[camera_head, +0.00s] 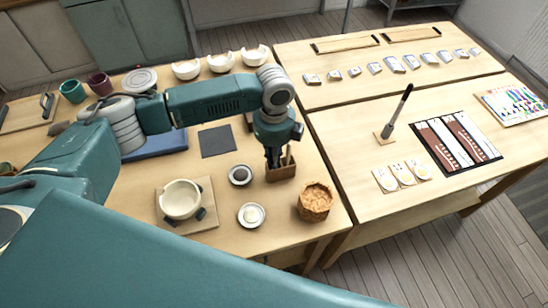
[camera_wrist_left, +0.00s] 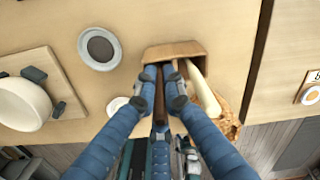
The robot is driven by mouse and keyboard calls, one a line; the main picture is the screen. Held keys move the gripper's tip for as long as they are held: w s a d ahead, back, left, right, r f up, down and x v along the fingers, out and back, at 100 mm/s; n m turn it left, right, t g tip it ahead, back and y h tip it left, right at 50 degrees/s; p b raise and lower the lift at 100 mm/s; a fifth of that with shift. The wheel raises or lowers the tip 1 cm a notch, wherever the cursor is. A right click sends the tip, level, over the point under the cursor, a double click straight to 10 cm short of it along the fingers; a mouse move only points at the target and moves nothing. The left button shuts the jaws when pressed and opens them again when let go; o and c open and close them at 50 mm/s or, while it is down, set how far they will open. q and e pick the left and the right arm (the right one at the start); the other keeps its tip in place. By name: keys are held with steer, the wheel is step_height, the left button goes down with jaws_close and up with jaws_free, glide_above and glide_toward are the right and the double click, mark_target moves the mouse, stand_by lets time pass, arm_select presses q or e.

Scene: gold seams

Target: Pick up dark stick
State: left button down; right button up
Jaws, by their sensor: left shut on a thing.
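A small wooden holder (camera_head: 281,173) stands near the front right of the left table; it also shows in the wrist view (camera_wrist_left: 158,50). My left gripper (camera_head: 274,160) points down over the holder. In the wrist view its fingers (camera_wrist_left: 162,88) are shut on a dark brown stick (camera_wrist_left: 159,108). The stick's far end is at the holder's opening; I cannot tell how deep it sits. A pale, thicker stick (camera_wrist_left: 204,90) leans in the holder just right of the fingers. In the head view the gripper mostly hides the dark stick. My right gripper is not in view.
A cracked cream bowl (camera_head: 182,199) sits on a board to the left. Two small dishes, one dark (camera_head: 240,175) and one pale (camera_head: 251,215), lie between. A crumpled brown basket (camera_head: 315,201) stands close at the right. A second table (camera_head: 350,135) adjoins on the right.

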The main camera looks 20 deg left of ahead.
arm_select(q)
steer(key=shift+r, duration=0.1)
step_height(320, 180, up, 20)
steer(key=b, duration=0.3)
stand_by(0.7)
